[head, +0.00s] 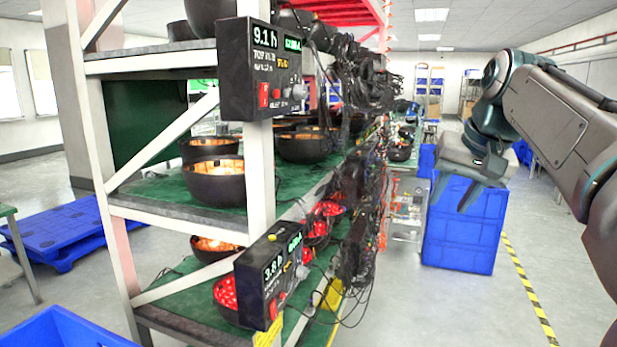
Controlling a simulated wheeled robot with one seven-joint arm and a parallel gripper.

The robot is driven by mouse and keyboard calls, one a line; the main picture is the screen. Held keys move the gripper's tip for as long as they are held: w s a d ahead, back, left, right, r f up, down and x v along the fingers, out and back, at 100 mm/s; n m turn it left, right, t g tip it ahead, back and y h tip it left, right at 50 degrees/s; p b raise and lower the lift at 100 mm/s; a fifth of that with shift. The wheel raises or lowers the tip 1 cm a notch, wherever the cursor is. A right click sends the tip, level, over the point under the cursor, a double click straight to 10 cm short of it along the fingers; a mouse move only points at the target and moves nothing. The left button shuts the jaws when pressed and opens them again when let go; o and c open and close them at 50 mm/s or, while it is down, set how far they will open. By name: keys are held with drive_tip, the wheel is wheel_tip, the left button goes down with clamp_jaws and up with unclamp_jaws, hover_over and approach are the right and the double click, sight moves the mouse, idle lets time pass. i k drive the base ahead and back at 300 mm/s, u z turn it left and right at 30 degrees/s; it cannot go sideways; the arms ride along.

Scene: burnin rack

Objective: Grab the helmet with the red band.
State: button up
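Several dark, bowl-shaped helmets stand open side up on the rack (130,208) in the head view. On the middle shelf are a front helmet (215,190), one behind it (208,150) and one farther along (303,148); the front ones glow orange inside. On the lower shelf, one helmet (210,250) glows orange and another (226,298) shows red lights inside. I cannot make out a red band on any of them. My gripper (455,200) is right of the rack, fingers pointing down and apart, empty, in front of blue crates.
Two black control boxes (248,70) (270,275) and hanging cables (362,200) line the rack's aisle side. Stacked blue crates (465,235) stand right of it. A blue pallet (65,232) lies at left. The aisle floor by the yellow-black stripe (528,290) is clear.

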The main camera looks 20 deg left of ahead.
sight(216, 181)
drive_tip(key=z, duration=0.45)
drive_tip(key=i, duration=4.15)
drive_tip(key=u, duration=4.05)
drive_tip(key=i, duration=1.1)
drive_tip(key=z, duration=0.05)
